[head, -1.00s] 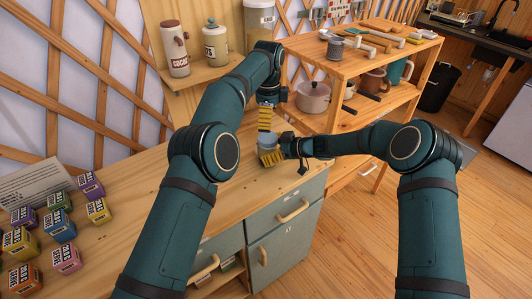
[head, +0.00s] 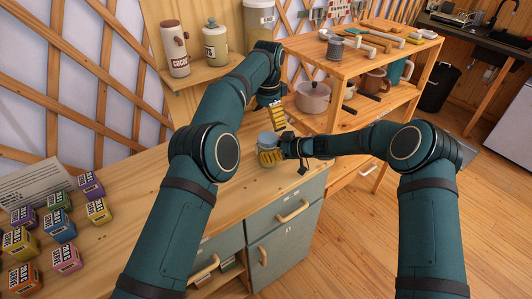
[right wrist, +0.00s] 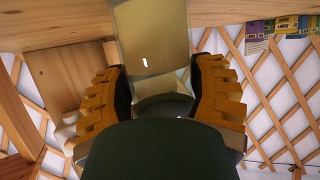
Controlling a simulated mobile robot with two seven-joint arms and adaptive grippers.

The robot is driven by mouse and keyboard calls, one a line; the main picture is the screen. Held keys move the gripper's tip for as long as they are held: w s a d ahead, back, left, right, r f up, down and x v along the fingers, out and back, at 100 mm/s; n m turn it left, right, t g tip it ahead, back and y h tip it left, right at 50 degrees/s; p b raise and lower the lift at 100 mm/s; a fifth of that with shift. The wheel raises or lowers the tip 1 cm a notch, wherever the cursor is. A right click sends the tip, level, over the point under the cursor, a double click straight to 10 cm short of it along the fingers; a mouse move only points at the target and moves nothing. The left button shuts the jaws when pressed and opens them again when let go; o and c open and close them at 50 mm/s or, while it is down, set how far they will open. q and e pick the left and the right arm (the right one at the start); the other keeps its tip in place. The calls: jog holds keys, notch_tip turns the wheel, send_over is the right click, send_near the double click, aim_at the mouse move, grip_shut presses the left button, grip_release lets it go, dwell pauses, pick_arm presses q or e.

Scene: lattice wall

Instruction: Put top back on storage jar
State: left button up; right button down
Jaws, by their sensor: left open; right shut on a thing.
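The storage jar is a clear, yellowish vessel standing upright on the wooden counter; in the right wrist view the jar (right wrist: 150,40) is between my right gripper's yellow fingers. My right gripper (head: 271,156) is shut around it from the right. A blue-grey round top (head: 268,138) shows at the jar's mouth; I cannot tell whether it is fully seated. My left gripper (head: 278,116) is open and empty, above and slightly right of the jar, apart from the top. Part of the jar is hidden by my right fingers.
Several small coloured boxes (head: 59,229) lie at the counter's left. A shelf behind holds a cocoa canister (head: 174,49), a lidded canister (head: 215,45) and a larger jar (head: 259,20). A cart with a pot (head: 313,97) stands right. The counter (head: 165,190) in front is largely clear.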

pick_arm(q)
jog(key=n, duration=0.3)
jog(key=shift+n, duration=0.3)
jog(key=n, duration=1.2)
jog(key=shift+n, duration=0.3)
jog(key=n, duration=0.3)
jog(key=shift+n, duration=0.3)
jog(key=n, duration=1.2)
